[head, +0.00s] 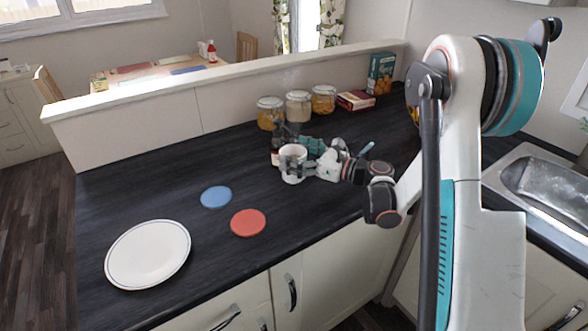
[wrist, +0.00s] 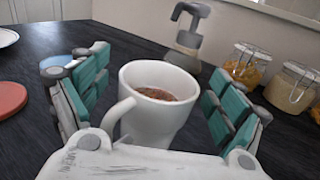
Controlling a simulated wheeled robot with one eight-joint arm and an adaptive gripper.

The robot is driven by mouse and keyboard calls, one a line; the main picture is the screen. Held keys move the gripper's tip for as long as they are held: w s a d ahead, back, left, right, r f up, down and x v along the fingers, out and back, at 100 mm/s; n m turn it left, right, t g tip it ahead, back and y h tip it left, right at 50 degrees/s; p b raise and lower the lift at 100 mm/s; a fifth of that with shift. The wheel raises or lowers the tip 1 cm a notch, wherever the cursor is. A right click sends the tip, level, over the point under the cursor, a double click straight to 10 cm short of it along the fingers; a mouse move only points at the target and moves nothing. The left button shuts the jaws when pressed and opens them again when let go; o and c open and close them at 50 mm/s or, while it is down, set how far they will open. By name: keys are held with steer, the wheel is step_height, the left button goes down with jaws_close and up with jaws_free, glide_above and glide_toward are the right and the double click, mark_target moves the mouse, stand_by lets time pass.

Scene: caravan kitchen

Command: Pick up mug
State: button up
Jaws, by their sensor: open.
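A white mug (wrist: 158,110) stands upright on the dark worktop, with brown contents inside and its handle toward the lower left in the wrist view. It also shows in the head view (head: 292,164). My gripper (wrist: 155,95) is open, with one teal-padded finger on each side of the mug. Gaps show between the mug and both fingers. In the head view my gripper (head: 297,150) reaches the mug from the right. The mug's base is partly hidden by my gripper in the wrist view.
A red disc (head: 248,222), a blue disc (head: 216,197) and a white plate (head: 148,254) lie to the left. The worktop's front middle is clear.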

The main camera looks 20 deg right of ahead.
steer(key=c, duration=1.5)
steer(key=shift+c, duration=0.2)
steer(key=shift+r, duration=0.25)
steer(key=r+p+v, duration=0.3)
steer(key=p+v, duration=0.2)
steer(key=v, duration=1.3)
